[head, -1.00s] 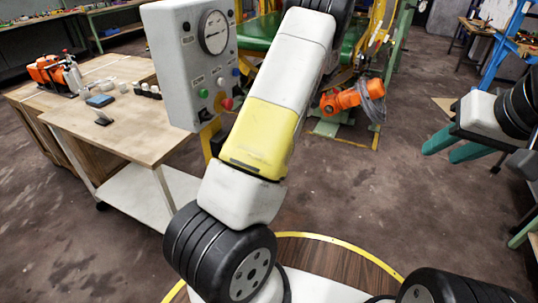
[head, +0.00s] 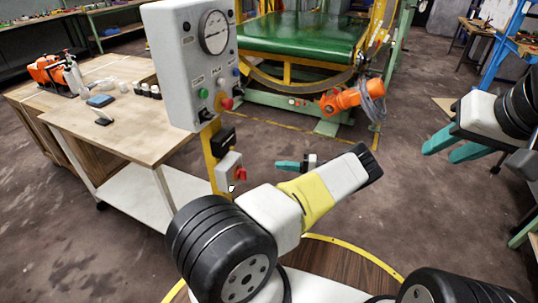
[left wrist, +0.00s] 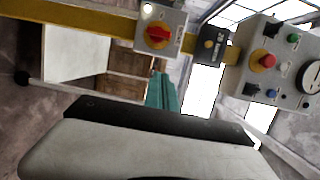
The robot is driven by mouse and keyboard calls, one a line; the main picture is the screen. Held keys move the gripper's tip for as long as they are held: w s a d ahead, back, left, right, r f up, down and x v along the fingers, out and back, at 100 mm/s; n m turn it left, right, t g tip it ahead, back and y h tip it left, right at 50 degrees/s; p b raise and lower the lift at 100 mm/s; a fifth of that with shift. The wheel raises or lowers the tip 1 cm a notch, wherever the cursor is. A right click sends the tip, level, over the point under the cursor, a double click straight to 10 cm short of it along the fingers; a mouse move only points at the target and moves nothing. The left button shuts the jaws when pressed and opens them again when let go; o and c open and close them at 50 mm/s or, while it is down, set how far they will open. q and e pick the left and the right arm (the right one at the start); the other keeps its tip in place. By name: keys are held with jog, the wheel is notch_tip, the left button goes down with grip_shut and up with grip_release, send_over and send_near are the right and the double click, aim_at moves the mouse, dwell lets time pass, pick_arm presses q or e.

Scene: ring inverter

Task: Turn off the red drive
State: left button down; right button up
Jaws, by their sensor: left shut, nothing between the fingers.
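A small grey box (head: 229,172) with a red rotary handle (head: 241,174) is fixed low on a yellow post. The left wrist view shows the red handle (left wrist: 158,36) on a yellow plate, with the box seen sideways. My left gripper (head: 279,165) has teal fingers that are shut and empty. It is to the right of the box, apart from the handle, and points left. The closed fingers also show in the left wrist view (left wrist: 160,78), below the box. My right gripper (head: 441,152) hangs at the right with its fingers apart and empty.
A grey panel (head: 185,85) with a gauge, buttons and a red mushroom button (head: 225,103) is above on the post. A black box (head: 222,141) sits between. A wooden bench (head: 125,135) is left. A green-bedded machine (head: 300,38) and orange robot arm (head: 345,98) are behind.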

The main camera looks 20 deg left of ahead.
aim_at(242, 174)
pick_arm(q)
jog(key=shift+d+f+t, duration=0.1)
jog(key=shift+f+t, duration=0.2)
jog(key=s+a, duration=0.5)
jog(key=a, duration=0.5)
jog(key=shift+s, duration=0.35)
